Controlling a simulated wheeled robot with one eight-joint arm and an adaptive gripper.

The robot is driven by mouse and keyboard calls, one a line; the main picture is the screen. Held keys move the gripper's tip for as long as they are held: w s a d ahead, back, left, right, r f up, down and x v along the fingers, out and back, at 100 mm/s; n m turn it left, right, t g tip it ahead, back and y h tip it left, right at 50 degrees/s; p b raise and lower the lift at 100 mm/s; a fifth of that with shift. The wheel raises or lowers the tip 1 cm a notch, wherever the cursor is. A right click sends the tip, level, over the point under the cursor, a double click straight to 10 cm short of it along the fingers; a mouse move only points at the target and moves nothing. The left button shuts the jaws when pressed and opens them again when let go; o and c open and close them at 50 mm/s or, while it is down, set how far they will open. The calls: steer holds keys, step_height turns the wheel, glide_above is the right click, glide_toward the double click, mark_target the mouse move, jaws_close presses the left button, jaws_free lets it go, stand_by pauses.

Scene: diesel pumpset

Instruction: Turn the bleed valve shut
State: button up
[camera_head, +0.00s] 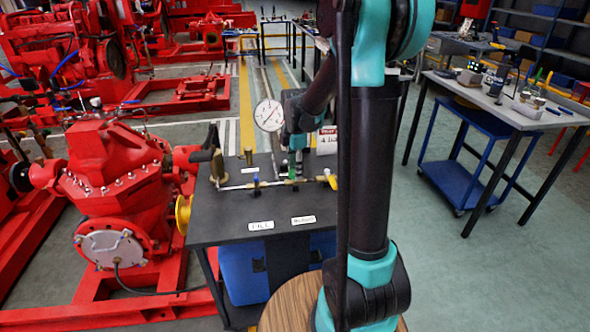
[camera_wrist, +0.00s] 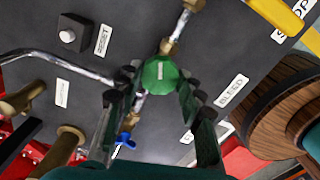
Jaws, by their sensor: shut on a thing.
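The bleed valve shows as a round green knob (camera_wrist: 160,75) on a metal pipe, beside a label reading BLEED (camera_wrist: 231,90) in the wrist view. My gripper (camera_wrist: 154,84) has one finger on each side of the knob and is shut on it. In the head view my gripper (camera_head: 292,158) reaches down to the pipework on the dark bench (camera_head: 225,228), and only a small green part of the knob (camera_head: 292,173) shows. How far the valve is turned cannot be told.
A blue-handled valve (camera_wrist: 125,139) sits on the same pipe. A pressure gauge (camera_head: 269,115) stands close to my gripper. A button (camera_wrist: 69,36) marked RESET and a yellow handle (camera_wrist: 274,15) are nearby. A red pump (camera_head: 110,185) stands left of the bench.

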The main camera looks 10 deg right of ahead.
steer(key=m, duration=1.1)
steer(key=shift+m, duration=0.3)
steer(key=m, duration=1.1)
steer(key=shift+m, duration=0.3)
steer(key=o, duration=1.2)
steer(key=shift+c, duration=0.2)
